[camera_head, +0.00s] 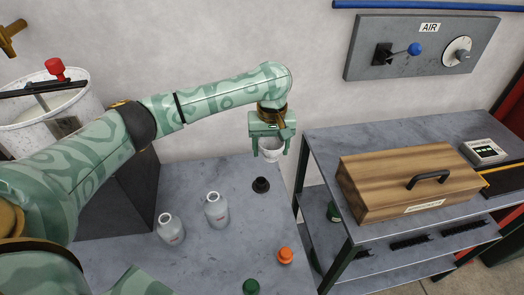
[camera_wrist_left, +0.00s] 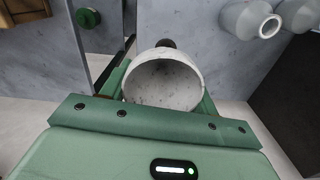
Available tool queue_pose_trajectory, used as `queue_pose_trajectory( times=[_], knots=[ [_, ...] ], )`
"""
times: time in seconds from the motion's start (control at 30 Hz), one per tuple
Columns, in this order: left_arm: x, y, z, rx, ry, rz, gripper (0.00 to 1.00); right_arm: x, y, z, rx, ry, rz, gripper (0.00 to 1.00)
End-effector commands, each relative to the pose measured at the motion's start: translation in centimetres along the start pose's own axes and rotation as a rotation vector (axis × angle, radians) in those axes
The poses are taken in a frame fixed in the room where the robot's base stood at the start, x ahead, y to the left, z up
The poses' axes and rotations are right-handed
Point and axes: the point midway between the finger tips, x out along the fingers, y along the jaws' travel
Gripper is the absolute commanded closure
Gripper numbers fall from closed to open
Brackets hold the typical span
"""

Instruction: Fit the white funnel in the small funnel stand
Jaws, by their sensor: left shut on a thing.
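The white funnel (camera_head: 271,154) is held between the fingers of my left gripper (camera_head: 270,148), above the far part of the grey table. In the left wrist view the funnel's wide bowl (camera_wrist_left: 163,84) sits between the fingers with its open mouth facing the camera; its spout is hidden. A small black stand-like piece (camera_head: 261,185), which looks like the small funnel stand, stands on the table below the gripper, apart from the funnel. Its dark top (camera_wrist_left: 166,43) shows just past the funnel's rim in the left wrist view.
Two pale bottles (camera_head: 216,211) (camera_head: 171,230) stand left of the black piece. An orange item (camera_head: 285,256) and a green item (camera_head: 250,287) are nearer the front. A metal shelf unit with a wooden box (camera_head: 408,180) stands close on the right.

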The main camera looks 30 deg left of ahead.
Motion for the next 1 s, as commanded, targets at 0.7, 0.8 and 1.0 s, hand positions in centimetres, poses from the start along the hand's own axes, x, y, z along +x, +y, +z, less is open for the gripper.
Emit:
queue_pose_trajectory(
  times=[0.7,0.8,1.0],
  knots=[
    [10.6,-2.7,-4.6,-0.355,0.0,-0.002,0.62,1.6,0.0,0.1,0.0,-0.002,0.0,0.14],
    [11.6,-2.7,-4.7,-0.355,0.001,-0.001,0.62,3.1,-0.1,0.5,0.0,-0.009,-0.002,0.14],
    [13.3,-2.7,-4.7,-0.354,0.001,-0.002,0.62,5.8,-0.3,1.3,0.0,-0.022,-0.006,0.14]
  ],
)
